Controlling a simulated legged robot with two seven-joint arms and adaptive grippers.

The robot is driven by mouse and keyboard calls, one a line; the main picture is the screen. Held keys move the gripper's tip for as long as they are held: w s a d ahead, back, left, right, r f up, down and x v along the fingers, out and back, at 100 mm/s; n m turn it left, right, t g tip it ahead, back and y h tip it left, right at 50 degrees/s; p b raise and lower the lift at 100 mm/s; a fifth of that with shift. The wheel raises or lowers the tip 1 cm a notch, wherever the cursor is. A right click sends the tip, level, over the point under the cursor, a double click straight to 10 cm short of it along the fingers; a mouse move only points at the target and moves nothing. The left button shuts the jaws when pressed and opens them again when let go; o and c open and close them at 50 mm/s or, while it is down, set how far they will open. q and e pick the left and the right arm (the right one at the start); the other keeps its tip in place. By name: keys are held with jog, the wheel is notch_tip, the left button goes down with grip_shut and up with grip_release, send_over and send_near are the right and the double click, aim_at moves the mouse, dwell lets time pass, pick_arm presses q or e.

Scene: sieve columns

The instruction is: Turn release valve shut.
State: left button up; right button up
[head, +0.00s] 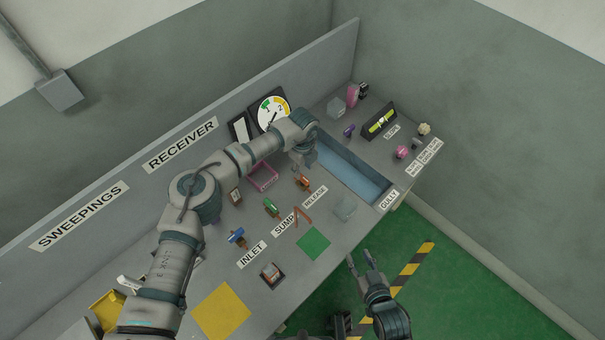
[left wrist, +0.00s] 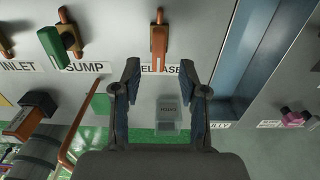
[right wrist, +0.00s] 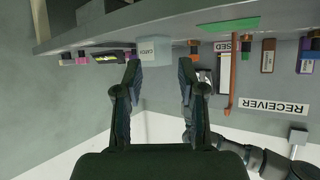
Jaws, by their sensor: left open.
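The release valve's orange handle (head: 303,182) stands on the grey bench above the RELEASE label. In the left wrist view the orange handle (left wrist: 158,45) points down the picture toward that label, just beyond my fingertips. My left gripper (head: 306,163) reaches across the bench to just behind the valve; in the left wrist view it (left wrist: 160,75) is open, with nothing between its fingers. My right gripper (head: 364,262) is off the bench's front edge, over the green floor. It (right wrist: 160,72) is open and empty in the right wrist view.
The green sump valve (head: 271,208) and blue inlet valve (head: 237,237) stand left of the release valve. A blue gully trough (head: 355,172) lies to its right. A clear box (head: 345,207) sits near the front edge. A dial gauge (head: 272,112) stands behind.

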aim_at(302, 177)
pick_arm(q)
notch_tip(302, 177, down, 4)
jog(key=shift+f+b, duration=0.15)
jog(key=shift+b, duration=0.25)
jog(key=shift+f, duration=0.25)
grip_shut()
pick_arm(e)
jog(key=w+r+t, duration=0.1)
jog(key=w+a+r+t, duration=0.1)
jog(key=r, duration=0.1)
jog(key=shift+w+t+y, duration=0.15)
jog(key=shift+t+y, duration=0.15)
